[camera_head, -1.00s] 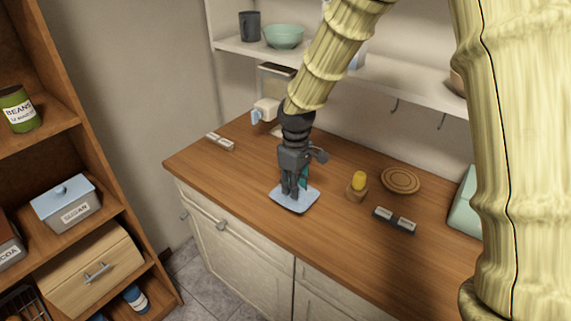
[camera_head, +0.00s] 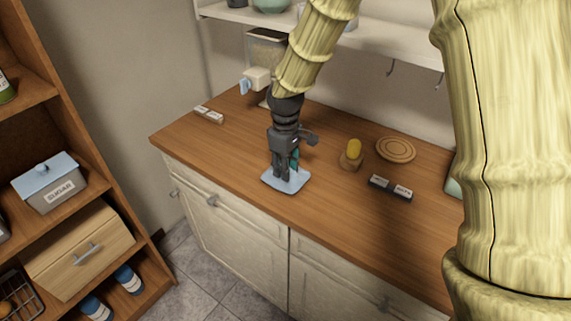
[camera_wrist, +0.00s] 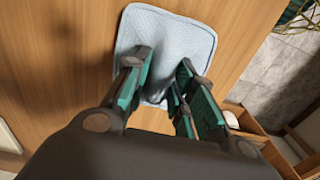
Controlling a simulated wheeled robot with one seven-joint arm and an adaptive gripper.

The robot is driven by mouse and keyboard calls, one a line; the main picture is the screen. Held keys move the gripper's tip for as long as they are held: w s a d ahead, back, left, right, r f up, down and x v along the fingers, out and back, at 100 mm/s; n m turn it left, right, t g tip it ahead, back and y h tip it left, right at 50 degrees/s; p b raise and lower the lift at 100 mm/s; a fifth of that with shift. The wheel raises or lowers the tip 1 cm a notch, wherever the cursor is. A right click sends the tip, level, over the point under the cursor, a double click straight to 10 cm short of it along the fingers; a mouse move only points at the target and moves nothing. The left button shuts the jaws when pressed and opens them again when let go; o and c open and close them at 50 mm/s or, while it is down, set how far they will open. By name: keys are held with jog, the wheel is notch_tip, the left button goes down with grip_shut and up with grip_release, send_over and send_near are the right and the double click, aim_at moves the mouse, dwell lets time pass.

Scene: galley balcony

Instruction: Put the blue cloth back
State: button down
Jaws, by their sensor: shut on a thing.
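The light blue cloth (camera_head: 286,181) lies nearly flat on the wooden counter (camera_head: 220,165), near its front edge. My gripper (camera_head: 283,176) points down over the middle of it. In the wrist view, my gripper (camera_wrist: 167,90) has its green-padded fingers on either side of a raised pinch of the cloth (camera_wrist: 165,35). It is shut on this fold. The rest of the cloth spreads out on the counter, and the fingers and palm hide its near part.
Two empty hooks (camera_head: 390,67) (camera_head: 437,80) hang under the wall shelf (camera_head: 360,40). A dispenser (camera_head: 265,60) stands behind. A wooden shelf unit (camera_head: 110,165) is at left.

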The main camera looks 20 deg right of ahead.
jog(key=shift+f, duration=0.45)
dwell(0.6)
jog(key=c, duration=1.1)
grip_release()
jog(key=shift+r+p, duration=1.5)
jog(key=shift+p, duration=0.05)
jog(key=shift+r, duration=0.1)
jog(key=shift+r+p, duration=1.85)
jog(key=shift+r, duration=0.05)
